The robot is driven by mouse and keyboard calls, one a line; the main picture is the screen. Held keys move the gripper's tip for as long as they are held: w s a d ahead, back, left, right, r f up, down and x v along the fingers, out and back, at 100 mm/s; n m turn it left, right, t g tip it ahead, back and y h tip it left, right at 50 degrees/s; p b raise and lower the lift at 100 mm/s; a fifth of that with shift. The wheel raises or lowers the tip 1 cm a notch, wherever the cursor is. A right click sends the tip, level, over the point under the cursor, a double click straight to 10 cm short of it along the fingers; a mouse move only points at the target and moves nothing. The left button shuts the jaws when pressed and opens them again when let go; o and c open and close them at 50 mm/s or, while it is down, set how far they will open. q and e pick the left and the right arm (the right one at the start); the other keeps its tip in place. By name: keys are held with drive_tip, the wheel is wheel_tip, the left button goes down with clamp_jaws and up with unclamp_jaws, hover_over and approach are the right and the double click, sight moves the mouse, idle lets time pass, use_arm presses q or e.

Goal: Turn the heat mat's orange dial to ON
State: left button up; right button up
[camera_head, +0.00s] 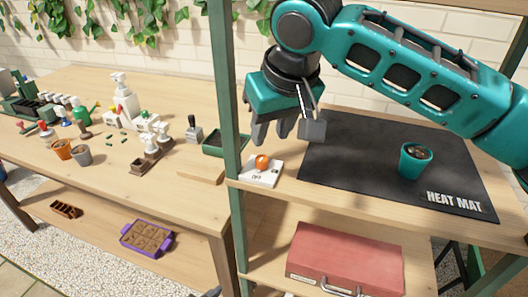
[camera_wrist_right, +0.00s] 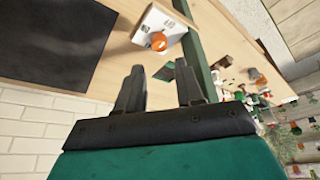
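The orange dial (camera_head: 262,161) sits on a small white control box (camera_head: 262,176) on the shelf, beside the black heat mat (camera_head: 345,165). An OFF-like label shows on the box front, too small to read surely. My right gripper (camera_head: 284,132) is above and behind the dial, apart from it, with nothing between its fingers. In the right wrist view the two fingers (camera_wrist_right: 161,85) stand apart, and the dial (camera_wrist_right: 158,41) shows beyond them on its white box (camera_wrist_right: 155,27). My left gripper is not clearly seen; only a dark bit shows at the bottom edge of the head view.
A teal pot (camera_head: 414,161) stands on the mat's right part. A green shelf post (camera_head: 227,120) rises just left of the box. A red toolbox (camera_head: 345,258) lies on the shelf below. A wooden bench (camera_head: 110,185) with pots, bottles and trays is at left.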

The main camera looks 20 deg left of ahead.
sight(262, 158)
drive_tip(key=x, duration=0.8)
drive_tip(key=shift+w+f, duration=0.1)
drive_tip(key=shift+f, duration=0.1)
clamp_jaws()
